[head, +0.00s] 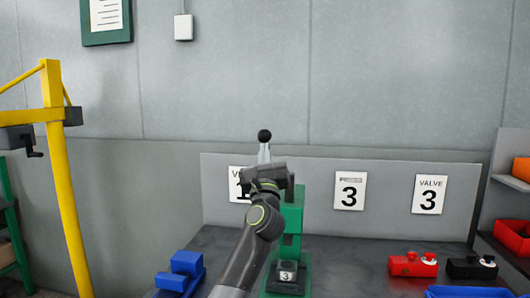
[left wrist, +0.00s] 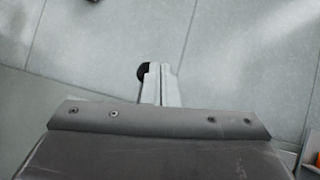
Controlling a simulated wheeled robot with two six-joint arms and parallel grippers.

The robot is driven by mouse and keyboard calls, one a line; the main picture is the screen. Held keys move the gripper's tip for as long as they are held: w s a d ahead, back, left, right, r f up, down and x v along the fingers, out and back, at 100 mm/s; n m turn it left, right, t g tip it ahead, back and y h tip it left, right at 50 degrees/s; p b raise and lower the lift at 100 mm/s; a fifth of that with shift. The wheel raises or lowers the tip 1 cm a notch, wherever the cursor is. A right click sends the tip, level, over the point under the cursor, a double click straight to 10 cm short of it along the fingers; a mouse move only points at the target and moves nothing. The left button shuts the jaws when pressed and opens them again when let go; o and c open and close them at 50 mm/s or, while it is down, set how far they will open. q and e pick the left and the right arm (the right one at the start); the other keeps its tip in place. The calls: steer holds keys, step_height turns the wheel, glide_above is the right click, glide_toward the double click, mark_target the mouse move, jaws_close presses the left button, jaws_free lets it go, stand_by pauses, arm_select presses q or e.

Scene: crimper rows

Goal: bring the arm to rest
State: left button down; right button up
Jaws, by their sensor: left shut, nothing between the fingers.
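My left arm rises from the bottom middle of the head view. My left gripper (head: 264,150) is up in front of the back panel, at the upper part of a green crimper (head: 292,220) with a number 3 plate at its base. In the left wrist view the pale fingers (left wrist: 160,84) are together with nothing between them. A black ball knob (head: 264,135) shows just above the fingertips, and beside them in the left wrist view (left wrist: 143,72). I cannot tell whether they touch it. The gripper partly hides the crimper's top. My right gripper is not in view.
The dark bench (head: 345,260) holds a blue item (head: 181,272) at left and red (head: 413,265) and black (head: 472,266) items at right. A numbered back panel (head: 310,190) stands behind. A yellow frame (head: 65,180) is far left; a shelf (head: 508,215) is far right.

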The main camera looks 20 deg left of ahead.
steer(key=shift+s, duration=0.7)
